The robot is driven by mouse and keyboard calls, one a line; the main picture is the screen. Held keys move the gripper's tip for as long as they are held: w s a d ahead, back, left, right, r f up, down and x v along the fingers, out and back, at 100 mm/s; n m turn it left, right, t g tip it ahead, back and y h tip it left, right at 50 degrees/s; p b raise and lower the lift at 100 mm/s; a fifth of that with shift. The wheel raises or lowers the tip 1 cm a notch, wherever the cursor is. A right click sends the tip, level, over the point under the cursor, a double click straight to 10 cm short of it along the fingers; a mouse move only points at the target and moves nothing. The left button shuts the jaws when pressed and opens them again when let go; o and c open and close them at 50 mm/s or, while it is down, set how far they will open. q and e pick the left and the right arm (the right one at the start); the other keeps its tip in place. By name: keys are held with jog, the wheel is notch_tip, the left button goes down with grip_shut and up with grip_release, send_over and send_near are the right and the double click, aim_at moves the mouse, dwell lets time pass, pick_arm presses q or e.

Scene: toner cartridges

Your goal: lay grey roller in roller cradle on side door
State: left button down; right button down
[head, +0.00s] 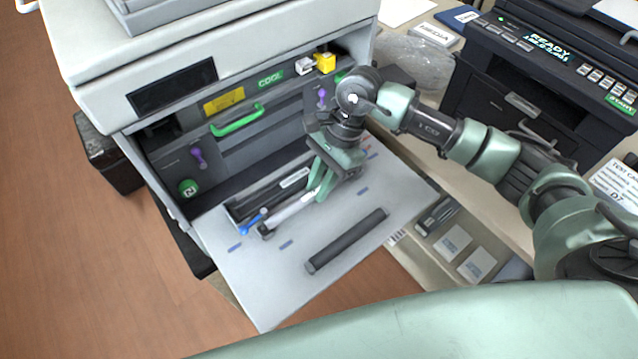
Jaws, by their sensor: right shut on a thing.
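The side door (262,290) of the large printer lies folded down as a pale flat panel. A long dark tray-like part (240,210), which looks like the roller cradle, lies on it near the printer, with a blue lever (254,221) at its left end. The light grey roller (291,213), with a dark left end, lies along the tray's front side. My right gripper (321,188) is shut on the roller toward its right end, hiding that end. I cannot tell whether the roller is seated or just above. My left gripper is not in view.
A dark cylinder or bar (347,240) lies on the door's front part. The printer's open bay has a green handle (238,121) and purple levers. A shelf with white boxes (452,243) is right of the door. A black printer (550,75) stands back right.

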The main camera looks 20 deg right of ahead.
jog(key=shift+f+b, duration=0.4)
jog(key=shift+b, duration=0.1)
jog(key=c, duration=1.3)
grip_release()
notch_tip(320, 180, up, 2)
jog(key=p, duration=0.2)
jog(key=shift+p, duration=0.35)
jog(key=shift+w+d+r+b, duration=0.25)
jog(key=shift+d+r+b, duration=0.15)
jog(key=shift+b, duration=0.4)
jog(key=b+v, duration=0.2)
jog(key=v, duration=0.8)
jog(key=shift+r, duration=0.15)
jog(key=shift+s, duration=0.1)
